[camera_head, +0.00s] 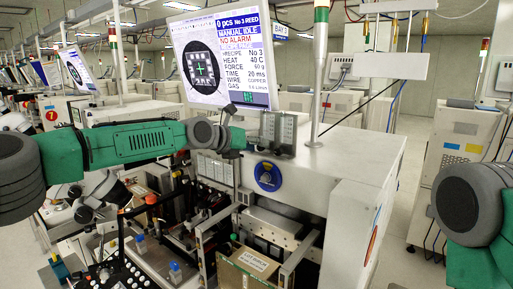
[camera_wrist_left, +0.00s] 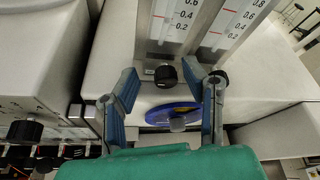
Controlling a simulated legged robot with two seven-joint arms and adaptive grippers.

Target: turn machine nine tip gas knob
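The machine in front of me has a white top housing (camera_head: 345,160) with two clear flow meters (camera_head: 278,132) on its front edge. In the left wrist view, a black knob (camera_wrist_left: 166,75) sits under the left meter (camera_wrist_left: 172,28). A second dark knob (camera_wrist_left: 219,76) under the right meter (camera_wrist_left: 236,25) is partly hidden by a finger. My left gripper (camera_wrist_left: 160,69) is open, its fingers on either side of the left knob with gaps. In the head view, my left gripper (camera_head: 236,130) is beside the meters. I cannot read which knob is tip gas. My right gripper is out of view.
A blue disc (camera_head: 267,176) is on the machine front below the meters. A monitor (camera_head: 222,58) stands above my left gripper. A signal pole (camera_head: 319,75) rises behind the meters. My right arm (camera_head: 470,205) is at the right edge. An aisle (camera_head: 395,262) lies right of the machine.

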